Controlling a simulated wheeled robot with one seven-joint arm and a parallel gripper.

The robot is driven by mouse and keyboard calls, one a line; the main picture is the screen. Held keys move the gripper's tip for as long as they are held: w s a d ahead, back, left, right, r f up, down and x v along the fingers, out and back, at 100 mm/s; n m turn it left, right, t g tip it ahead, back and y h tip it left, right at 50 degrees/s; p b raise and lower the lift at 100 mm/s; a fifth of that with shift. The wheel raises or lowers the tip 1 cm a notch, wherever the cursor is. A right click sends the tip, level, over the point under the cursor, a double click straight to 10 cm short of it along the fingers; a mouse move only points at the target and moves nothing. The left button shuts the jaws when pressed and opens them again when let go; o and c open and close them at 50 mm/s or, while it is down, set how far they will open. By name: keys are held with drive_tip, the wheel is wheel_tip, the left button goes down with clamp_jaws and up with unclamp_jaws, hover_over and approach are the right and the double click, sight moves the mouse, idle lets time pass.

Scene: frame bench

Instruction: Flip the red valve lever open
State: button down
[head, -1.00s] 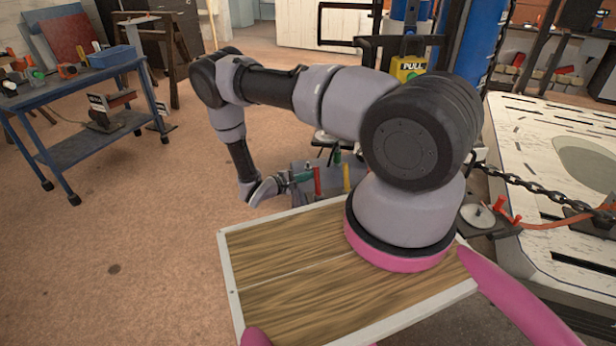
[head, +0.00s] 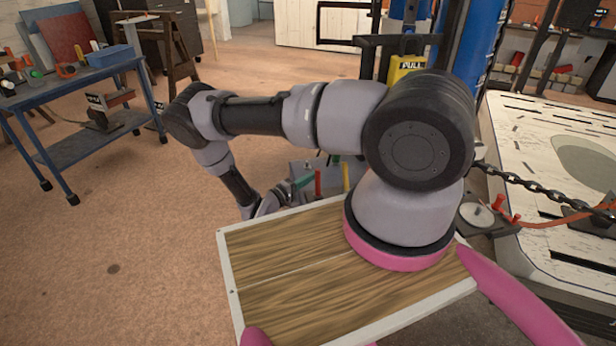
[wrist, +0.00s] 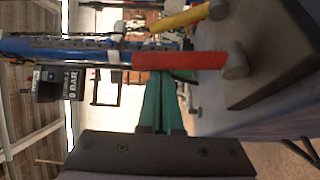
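The red valve lever (head: 318,182) stands upright on a grey fixture just beyond the wooden board in the head view. In the wrist view the red lever (wrist: 180,61) lies across the picture, its right end at a grey round pivot on a dark block. My gripper (wrist: 164,76) has green fingers lying close together with no clear gap, their tips at the red lever's near edge. I cannot tell whether they touch it. In the head view my gripper (head: 309,179) is small and partly hidden, left of the lever.
A yellow lever (head: 346,177) stands right of the red one; it also shows in the wrist view (wrist: 185,18). The wooden board (head: 290,245) is in front. A blue cart (head: 85,140) stands left, and a white slotted table (head: 545,150) right. The floor at left is clear.

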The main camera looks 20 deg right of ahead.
drive_tip(key=shift+s+r, duration=0.2)
drive_tip(key=shift+s, duration=0.15)
drive_tip(key=shift+s+a+m+h, duration=0.15)
drive_tip(key=shift+s+m+h, duration=0.25)
drive_tip(key=shift+s+m, duration=0.3)
drive_tip(key=shift+s+a+f, duration=0.1)
drive_tip(key=shift+s+f, duration=0.05)
drive_tip(key=shift+s, duration=0.5)
drive_tip(key=shift+s+a+f, duration=0.1)
drive_tip(key=shift+s+f, duration=0.05)
drive_tip(key=shift+s, duration=0.5)
drive_tip(key=shift+a, duration=0.1)
drive_tip(key=r+v, duration=0.1)
drive_tip(key=v, duration=0.9)
drive_tip(key=shift+s+a+f, duration=0.25)
drive_tip(key=shift+a+f, duration=0.05)
drive_tip(key=shift+f, duration=0.2)
